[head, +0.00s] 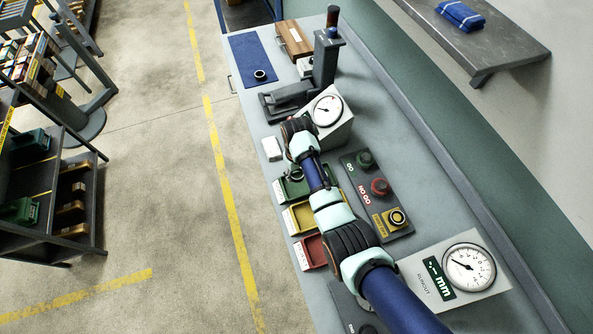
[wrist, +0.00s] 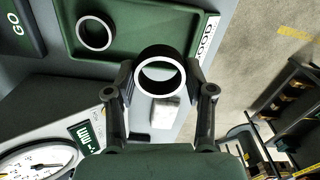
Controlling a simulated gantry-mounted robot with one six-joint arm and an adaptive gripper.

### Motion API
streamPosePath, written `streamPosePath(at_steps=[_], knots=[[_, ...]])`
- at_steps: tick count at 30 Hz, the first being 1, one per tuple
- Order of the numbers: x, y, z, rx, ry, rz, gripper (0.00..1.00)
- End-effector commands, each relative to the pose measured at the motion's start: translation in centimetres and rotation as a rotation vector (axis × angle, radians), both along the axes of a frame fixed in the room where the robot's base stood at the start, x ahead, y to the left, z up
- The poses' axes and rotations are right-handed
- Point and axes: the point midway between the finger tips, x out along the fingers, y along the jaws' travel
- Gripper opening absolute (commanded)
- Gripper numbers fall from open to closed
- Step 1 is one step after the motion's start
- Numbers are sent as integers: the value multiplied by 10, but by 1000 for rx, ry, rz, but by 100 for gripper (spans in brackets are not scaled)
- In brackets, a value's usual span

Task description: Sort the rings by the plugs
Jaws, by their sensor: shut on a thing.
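My gripper (wrist: 160,76) is shut on a dark ring with a bright end face (wrist: 158,52), held near the labelled edge of the green tray (wrist: 143,28). Another ring (wrist: 95,18) lies in that tray. A further ring (head: 260,75) lies on the blue mat (head: 245,52) at the far end of the bench. The green GO plug (head: 365,159), red NO GO plug (head: 380,186) and a yellow-based station (head: 397,217) stand on a dark plate; I cannot tell whether a ring sits on the last. The arm hides my gripper in the head view.
Yellow (head: 297,217) and red (head: 310,252) trays line the bench's front edge, partly under my arm. A dial gauge (head: 327,109), a lever press (head: 325,62) and a wooden box (head: 295,38) stand beyond. A white block (wrist: 165,113) lies close by. A runout dial (head: 469,267) stands lower right.

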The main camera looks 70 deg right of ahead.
Motion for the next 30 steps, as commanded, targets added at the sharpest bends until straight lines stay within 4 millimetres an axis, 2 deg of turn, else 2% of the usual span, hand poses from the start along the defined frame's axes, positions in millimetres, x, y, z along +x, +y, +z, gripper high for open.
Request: streamPosePath(at_steps=[9,15,25,26,30], knots=[[0,0,-52,0,0,0,8],[0,0,-75,0,0,0,8],[0,0,-79,-1,-1,0,8],[0,0,-79,-1,-1,0,55],[0,0,-79,0,0,0,78]])
